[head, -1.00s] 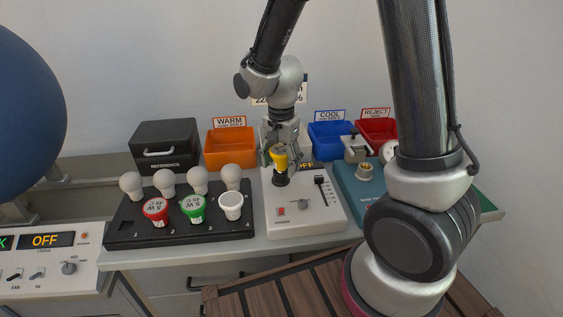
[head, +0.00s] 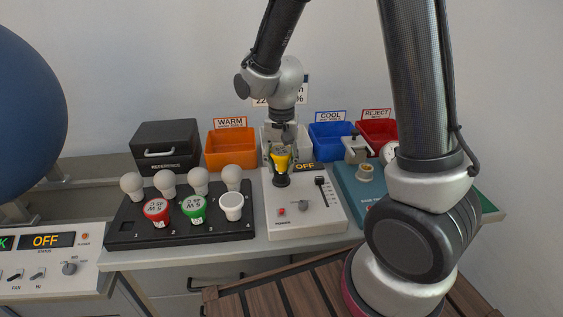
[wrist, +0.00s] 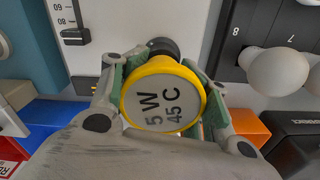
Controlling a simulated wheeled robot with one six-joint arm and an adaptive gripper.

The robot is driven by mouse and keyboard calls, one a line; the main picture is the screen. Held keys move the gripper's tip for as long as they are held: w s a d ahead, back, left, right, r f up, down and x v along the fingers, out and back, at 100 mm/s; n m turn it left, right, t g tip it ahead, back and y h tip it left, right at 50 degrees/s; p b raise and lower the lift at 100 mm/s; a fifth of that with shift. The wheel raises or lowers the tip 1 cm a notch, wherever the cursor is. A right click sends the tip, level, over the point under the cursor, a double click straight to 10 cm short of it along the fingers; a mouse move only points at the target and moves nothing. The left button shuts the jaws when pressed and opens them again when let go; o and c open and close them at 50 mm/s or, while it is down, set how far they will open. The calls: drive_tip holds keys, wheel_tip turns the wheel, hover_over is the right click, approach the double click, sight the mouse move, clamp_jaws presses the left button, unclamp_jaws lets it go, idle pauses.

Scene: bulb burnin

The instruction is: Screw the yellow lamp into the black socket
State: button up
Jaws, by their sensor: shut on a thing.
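The yellow lamp (head: 280,160) is upright, cap up, over the black socket (head: 281,181) on the white tester. In the wrist view the lamp (wrist: 165,95) shows its round face marked "5 W 45 C", with a yellow rim. Part of the black socket (wrist: 161,45) shows just beyond it. My gripper (head: 280,152) is shut on the lamp, one finger on each side; its fingers also flank the lamp in the wrist view. The lamp's lower end meets the socket in the head view, but how deep it sits cannot be told.
A black rack (head: 180,231) with white bulbs and red, green and white lamps is at left. The tester (head: 322,222) has a slider, knob and "OFF" display. A teal unit (head: 348,192) stands right. Orange (head: 231,150), blue (head: 331,141) and red bins stand behind.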

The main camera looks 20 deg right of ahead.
drive_tip(key=m, duration=0.5)
drive_tip(key=shift+s+m, duration=0.15)
drive_tip(key=shift+m, duration=0.15)
drive_tip(key=m, duration=0.3)
drive_tip(key=shift+s+m, duration=0.1)
drive_tip(key=shift+m, duration=0.3)
drive_tip(key=m, duration=0.3)
drive_tip(key=shift+m, duration=0.4)
drive_tip(key=m, duration=0.5)
drive_tip(key=shift+s+m, duration=0.2)
drive_tip(key=shift+m, duration=0.1)
drive_tip(key=m, duration=0.4)
drive_tip(key=shift+s+f, duration=0.1)
drive_tip(key=o, duration=1)
drive_tip(key=shift+c, duration=0.2)
